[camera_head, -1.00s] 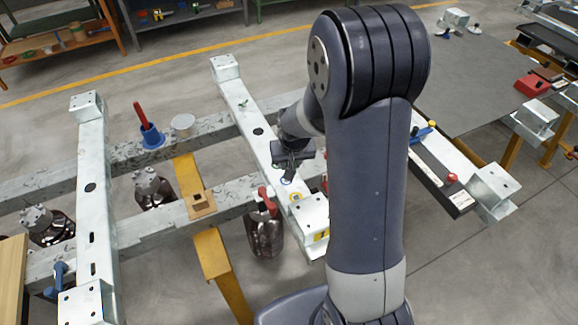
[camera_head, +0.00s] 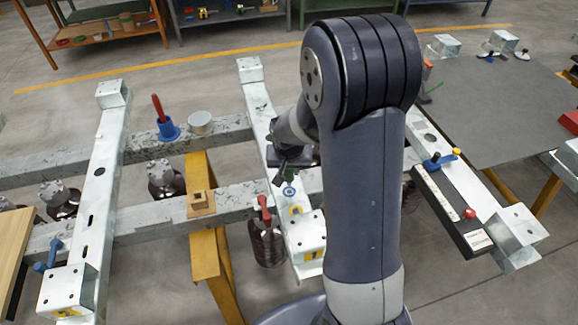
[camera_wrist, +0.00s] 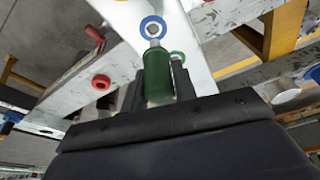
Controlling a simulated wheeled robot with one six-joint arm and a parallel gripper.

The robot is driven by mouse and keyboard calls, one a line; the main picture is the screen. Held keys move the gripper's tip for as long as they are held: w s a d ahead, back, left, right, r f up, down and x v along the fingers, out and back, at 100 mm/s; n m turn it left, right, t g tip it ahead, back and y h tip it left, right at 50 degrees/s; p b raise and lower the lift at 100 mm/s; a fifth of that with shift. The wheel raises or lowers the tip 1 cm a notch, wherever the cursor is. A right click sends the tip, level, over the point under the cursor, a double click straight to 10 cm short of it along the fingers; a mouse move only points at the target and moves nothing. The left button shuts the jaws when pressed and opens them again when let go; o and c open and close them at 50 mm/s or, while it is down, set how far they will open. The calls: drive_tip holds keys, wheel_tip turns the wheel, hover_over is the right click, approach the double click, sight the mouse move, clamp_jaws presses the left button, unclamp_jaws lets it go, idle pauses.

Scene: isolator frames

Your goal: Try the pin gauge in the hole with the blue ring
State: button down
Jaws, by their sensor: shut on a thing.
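My gripper (camera_head: 281,178) is over the pale crossbeam (camera_head: 256,98) in the head view. In the wrist view my gripper (camera_wrist: 158,88) is shut on the green handle of the pin gauge (camera_wrist: 158,70). Its short grey pin points up the picture toward the blue ring (camera_wrist: 152,27) on the beam. The ring shows around a hole, also seen in the head view (camera_head: 289,191). The pin end overlaps the ring's lower edge in the wrist view; I cannot tell whether it is above the hole or in it. A green ring (camera_wrist: 178,56) shows partly behind a finger.
A yellow ring (camera_head: 295,210) lies nearer on the same beam. A red-handled clamp (camera_head: 264,209) stands beside it. A wooden block (camera_head: 201,203), a blue holder with a red handle (camera_head: 168,130) and a can (camera_head: 200,122) sit on the frame to the left.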

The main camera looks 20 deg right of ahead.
drive_tip(key=shift+f+b, duration=0.3)
drive_tip(key=shift+f, duration=0.3)
drive_tip(key=shift+f+b, duration=1.2)
drive_tip(key=shift+b, duration=0.2)
idle(0.6)
idle(0.7)
drive_tip(key=shift+r+p, duration=2.6)
drive_tip(key=shift+r, duration=1.25)
